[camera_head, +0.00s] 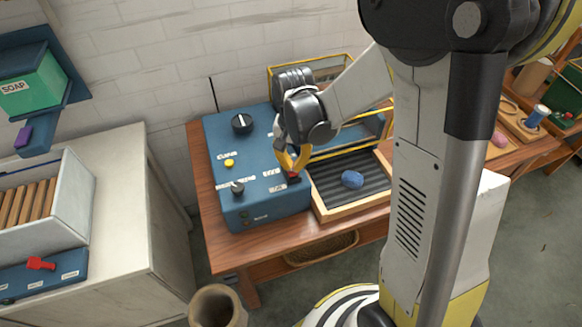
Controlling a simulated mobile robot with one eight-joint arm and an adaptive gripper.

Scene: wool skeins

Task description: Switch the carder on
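The carder's blue control box (235,165) stands on a wooden table against the wall. Its top carries a large black knob (242,123), a yellow button (229,163), a smaller dark knob (237,188) and a red switch (293,177) near the right edge. The labels are too small to read surely. My gripper (293,168), with yellow fingers, points down at the red switch and partly covers it. I cannot tell whether it touches the switch, or whether the fingers are open or shut. The switch's position is unclear.
A ribbed dark tray (325,195) with a blue wool lump (352,179) lies right of the box, beneath a yellow-edged frame (345,151). A white cabinet (125,220) with another blue panel (45,275) stands left. My arm hides part of the table.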

